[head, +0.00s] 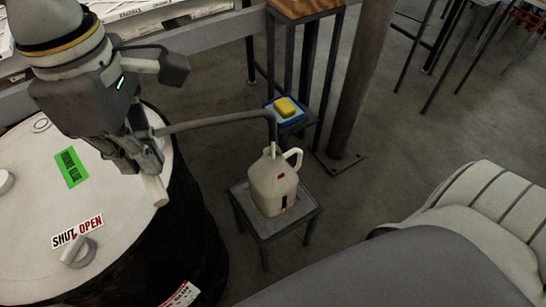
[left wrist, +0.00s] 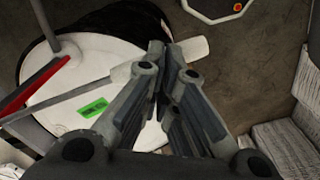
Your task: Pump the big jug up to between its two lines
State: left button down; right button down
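The big jug (head: 272,186) is cream with a looped handle, a small red mark and a dark strip low on its front. It stands upright on a small grey stand (head: 266,231), under the end of the grey spout pipe (head: 220,118). Its level and lines are too small to read. The drum (head: 120,232) has a white lid with a knob (head: 79,253) by a SHUT/OPEN label; the knob's setting is unclear. My left gripper (head: 128,160) is over the lid. Its fingers (left wrist: 173,62) close around the white pump handle (left wrist: 193,50), whose end (head: 155,190) sticks out.
A yellow sponge (head: 286,107) lies on a blue tray (head: 287,118) behind the jug. A round post (head: 356,80) and a tall wooden-topped stand (head: 304,8) are behind that. A green label (head: 71,167) is on the lid. Grey floor is open right of the jug.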

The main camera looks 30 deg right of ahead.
pick_arm(q)
jog(key=shift+f+b, duration=0.6)
jog(key=shift+f, duration=0.35)
jog(key=shift+s, duration=0.1)
jog(key=shift+f+b, duration=0.7)
jog(key=shift+f, duration=0.1)
jog(key=shift+r, duration=0.1)
notch_tip(320, 180, up, 16)
jog(key=p, duration=1)
jog(key=shift+w, duration=0.2)
jog(key=shift+p, duration=0.3)
